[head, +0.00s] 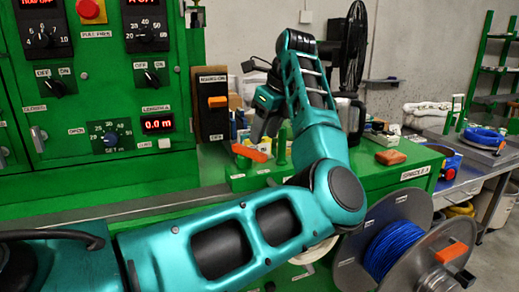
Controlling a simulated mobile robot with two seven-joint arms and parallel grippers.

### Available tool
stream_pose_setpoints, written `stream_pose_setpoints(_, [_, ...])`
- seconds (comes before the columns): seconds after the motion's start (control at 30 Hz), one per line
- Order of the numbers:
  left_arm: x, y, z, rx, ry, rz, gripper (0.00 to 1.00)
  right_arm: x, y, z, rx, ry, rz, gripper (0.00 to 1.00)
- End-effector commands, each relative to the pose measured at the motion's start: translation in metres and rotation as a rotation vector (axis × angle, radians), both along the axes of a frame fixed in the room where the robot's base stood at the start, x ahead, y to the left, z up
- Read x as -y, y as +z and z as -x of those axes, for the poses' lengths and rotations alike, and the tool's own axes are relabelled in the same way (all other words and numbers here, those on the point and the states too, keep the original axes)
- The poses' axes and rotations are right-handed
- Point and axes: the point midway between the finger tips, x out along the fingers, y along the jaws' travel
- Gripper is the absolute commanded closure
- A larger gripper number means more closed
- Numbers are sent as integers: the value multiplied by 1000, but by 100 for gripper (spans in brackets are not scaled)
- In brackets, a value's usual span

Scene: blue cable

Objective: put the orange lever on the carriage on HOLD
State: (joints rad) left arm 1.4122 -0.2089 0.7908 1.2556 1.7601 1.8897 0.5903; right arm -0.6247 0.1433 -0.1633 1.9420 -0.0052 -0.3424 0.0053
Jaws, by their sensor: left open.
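An orange lever (249,153) sticks out to the left on the small green carriage (262,178) at the middle of the bench. Its position marking cannot be read. My left gripper (262,130) points down just above and to the right of this lever. It is open, and I see no clear contact with the lever. My teal left arm comes in from the left, bends at the elbow and hides part of the carriage and bench. My right gripper is not in view.
A green control cabinet (95,188) stands at left. Another orange lever (218,102) sits on a black panel beside it. A reel of blue cable (394,250) with an orange handle (452,252) is at lower right. An orange block (390,157) lies on the green bench (408,172).

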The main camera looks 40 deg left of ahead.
Motion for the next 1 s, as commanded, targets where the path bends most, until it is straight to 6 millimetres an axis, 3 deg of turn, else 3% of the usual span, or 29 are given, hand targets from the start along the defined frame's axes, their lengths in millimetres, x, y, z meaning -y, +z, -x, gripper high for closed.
stream_pose_setpoints(0.1, [-9, -23, 0, -4, 2, -1, 53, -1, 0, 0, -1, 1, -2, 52])
stream_pose_setpoints(0.3, [-19, -44, 0, 0, 1, -2, 53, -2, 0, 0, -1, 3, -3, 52])
stream_pose_setpoints(0.7, [-21, -51, 0, 0, 1, -2, 53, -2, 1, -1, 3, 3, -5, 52])
stream_pose_setpoints(1.0, [-21, -50, 0, 0, 1, -2, 82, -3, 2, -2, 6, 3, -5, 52])
